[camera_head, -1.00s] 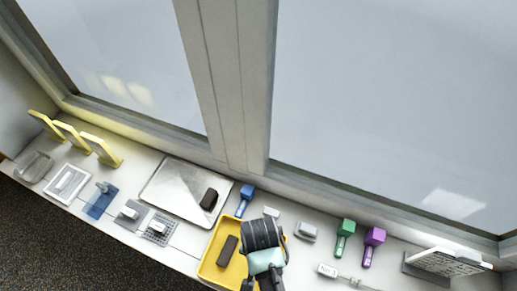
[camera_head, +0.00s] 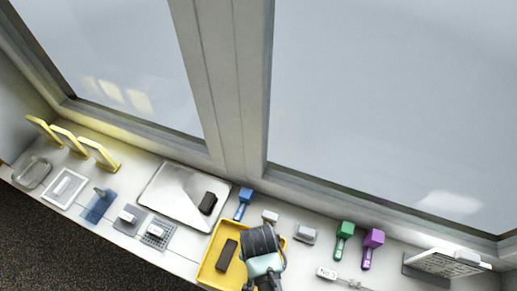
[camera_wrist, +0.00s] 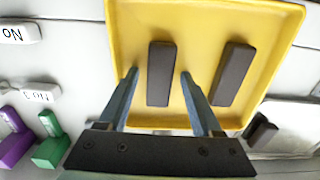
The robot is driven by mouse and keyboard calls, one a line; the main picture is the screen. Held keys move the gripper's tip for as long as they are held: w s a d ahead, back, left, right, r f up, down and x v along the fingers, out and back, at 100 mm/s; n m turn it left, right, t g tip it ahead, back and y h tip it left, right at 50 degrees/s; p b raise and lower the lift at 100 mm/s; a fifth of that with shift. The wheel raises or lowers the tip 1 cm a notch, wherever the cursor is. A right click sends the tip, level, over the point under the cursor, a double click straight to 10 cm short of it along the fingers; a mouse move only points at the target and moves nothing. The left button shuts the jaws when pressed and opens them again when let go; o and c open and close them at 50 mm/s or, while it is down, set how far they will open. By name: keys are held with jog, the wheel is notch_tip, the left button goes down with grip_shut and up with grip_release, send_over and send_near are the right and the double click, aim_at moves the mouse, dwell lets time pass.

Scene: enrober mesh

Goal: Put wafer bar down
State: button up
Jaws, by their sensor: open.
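In the wrist view a dark brown wafer bar (camera_wrist: 161,73) lies in the yellow tray (camera_wrist: 206,12). My gripper (camera_wrist: 158,75) is open, with one blue-grey finger on each side of this bar and a gap visible on both sides. A second dark bar (camera_wrist: 233,74) lies beside it in the same tray. In the head view the yellow tray (camera_head: 207,272) shows one bar (camera_head: 227,255); my arm hides the tray's right part and the bar between my fingers. A third dark bar (camera_head: 208,203) lies on the silver metal sheet (camera_head: 170,195).
A blue scoop-like tool (camera_head: 243,203) stands behind the tray. Green (camera_head: 344,236) and purple (camera_head: 372,247) ones stand to the right, near a white label (camera_head: 327,273). Several yellow upright plates (camera_head: 98,153) and mesh pieces line the counter's left. A window wall bounds the back.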

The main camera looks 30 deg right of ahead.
notch_tip(320, 180, up, 12)
jog(key=w+r+n+t+h, duration=0.25)
jog(key=w+r+t, duration=0.65)
jog(key=w+r, duration=0.9)
jog(key=w+a+r+n+t, duration=0.2)
jog(key=w+r+t, duration=0.1)
jog(key=r, duration=0.5)
jog(key=w+a+r+n+t, duration=0.1)
jog(key=w+r+t, duration=0.15)
jog(key=r, duration=0.55)
jog(key=s+a+r+n+t, duration=0.1)
jog(key=s+r+t, duration=0.3)
jog(key=r, duration=0.6)
jog(key=s+a+r+n+t+y, duration=0.1)
jog(key=s+a+r+n+t, duration=0.1)
jog(key=r, duration=0.9)
jog(key=s+a+r+n+t+y, duration=0.1)
jog(key=s+a+r+n+t, duration=0.1)
jog(key=s+r+t, duration=0.4)
notch_tip(320, 180, up, 5)
jog(key=shift+s+a+f+t, duration=0.1)
jog(key=shift+s+a+t, duration=0.3)
jog(key=shift+a, duration=0.3)
jog(key=shift+w+y, duration=0.1)
jog(key=shift+y, duration=0.15)
notch_tip(320, 180, down, 3)
jog(key=b, duration=0.3)
